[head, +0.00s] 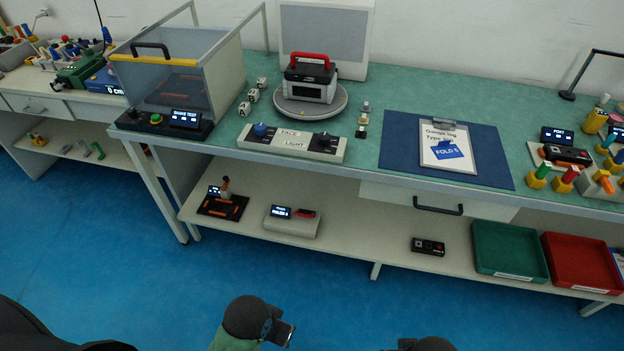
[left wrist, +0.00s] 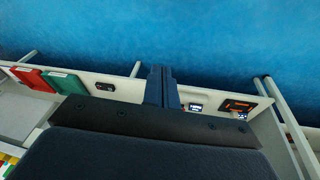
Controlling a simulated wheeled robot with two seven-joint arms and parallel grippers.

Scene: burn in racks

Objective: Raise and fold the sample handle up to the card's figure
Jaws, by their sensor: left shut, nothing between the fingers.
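The sample is a grey-and-black box (head: 311,82) on a round grey turntable (head: 335,108) at the back of the green bench. Its red handle (head: 309,57) shows along the top; its exact fold angle is too small to read. My left gripper (left wrist: 163,72) is shut and empty, low in front of the bench and far from the sample. My right gripper's fingers are not in view; only a dark rounded arm part shows at the bottom edge.
A console (head: 292,144) labelled FACE and LIGHT stands in front of the turntable. A clear-walled test box (head: 180,75) is left of it. Small blocks sit beside the turntable. The lower shelf holds devices, a green tray (head: 510,252) and a red tray (head: 580,263). Blue floor is free.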

